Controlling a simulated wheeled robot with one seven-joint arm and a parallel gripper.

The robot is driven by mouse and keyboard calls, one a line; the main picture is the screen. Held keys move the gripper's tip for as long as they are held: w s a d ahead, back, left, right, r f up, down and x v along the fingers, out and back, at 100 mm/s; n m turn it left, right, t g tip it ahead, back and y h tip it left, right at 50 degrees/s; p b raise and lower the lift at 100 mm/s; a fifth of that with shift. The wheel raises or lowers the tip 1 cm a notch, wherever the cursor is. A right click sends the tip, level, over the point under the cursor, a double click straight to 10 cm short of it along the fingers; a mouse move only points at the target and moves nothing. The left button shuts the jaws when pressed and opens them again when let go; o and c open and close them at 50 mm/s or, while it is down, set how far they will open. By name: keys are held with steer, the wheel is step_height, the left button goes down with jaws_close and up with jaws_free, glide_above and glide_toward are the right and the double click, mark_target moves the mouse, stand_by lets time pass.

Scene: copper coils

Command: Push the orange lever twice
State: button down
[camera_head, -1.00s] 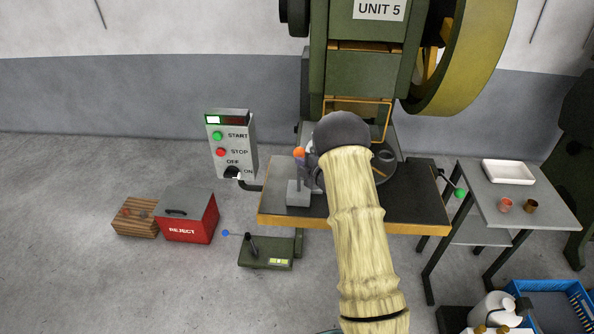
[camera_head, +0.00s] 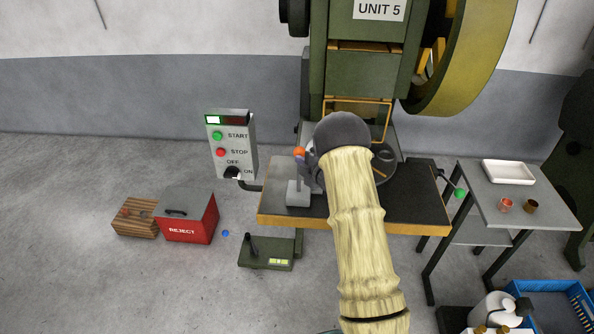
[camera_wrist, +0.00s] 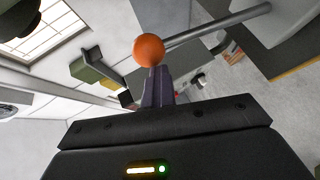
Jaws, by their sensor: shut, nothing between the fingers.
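The orange lever knob (camera_head: 299,153) shows at the left of my gripper in the head view, above a small grey block (camera_head: 298,194) on the press table. In the wrist view the orange knob (camera_wrist: 149,50) is right at the tips of my gripper (camera_wrist: 157,78), on a grey rod (camera_wrist: 218,26) running off to the upper right. The closed fingers look very near or against the knob; I cannot tell if they touch. Nothing is between them. In the head view my arm hides the fingers and part of the press.
A control box (camera_head: 231,145) stands left of the press table (camera_head: 410,215). A red reject bin (camera_head: 188,220) and a wooden crate (camera_head: 135,217) sit on the floor at left. A green-knobbed lever (camera_head: 460,193) sticks out at the table's right, near a side table (camera_head: 540,205).

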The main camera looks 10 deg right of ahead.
steer(key=shift+s, duration=0.1)
steer(key=s+a+f+b, duration=0.1)
steer(key=s+a+b, duration=0.1)
steer(key=s, duration=0.5)
steer(key=shift+a+f+b, duration=0.15)
steer(key=shift+f+b, duration=0.15)
steer(key=shift+b, duration=0.35)
stand_by(0.4)
steer(key=s+b, duration=0.1)
steer(key=s+a, duration=0.1)
steer(key=s, duration=0.1)
steer(key=s+f+b, duration=0.1)
steer(key=shift+s+a+b, duration=0.25)
steer(key=shift+s+b, duration=0.05)
stand_by(0.4)
steer(key=shift+r, duration=0.1)
stand_by(0.4)
